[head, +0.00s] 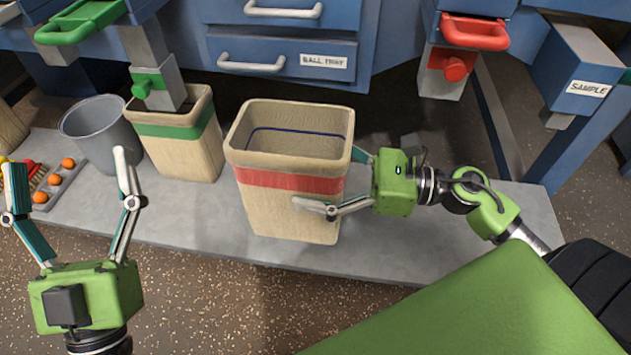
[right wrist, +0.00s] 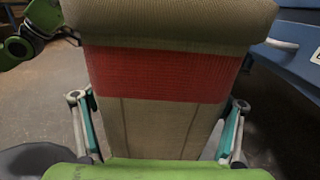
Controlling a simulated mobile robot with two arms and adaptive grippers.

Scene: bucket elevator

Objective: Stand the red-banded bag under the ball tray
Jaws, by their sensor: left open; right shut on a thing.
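The red-banded bag (head: 290,182) is a tan, open-topped bag in the middle of the head view. It is upright over the grey slab, and I cannot tell whether its base touches it. My right gripper (head: 346,182) is shut on it from the right, one finger across its near face. In the right wrist view the bag's red band (right wrist: 155,75) fills the space between the fingers. My left gripper (head: 68,165) is open and empty at the left. A small tray with orange balls (head: 56,187) lies at the far left, partly behind a left finger.
A green-banded bag (head: 180,140) and a grey bucket (head: 100,130) stand left on the slab (head: 440,225). Blue drawers (head: 280,70), one labelled "BALL" plus an unclear word, stand behind. A red-handled outlet (head: 455,65) overhangs back right. The slab's right part is clear.

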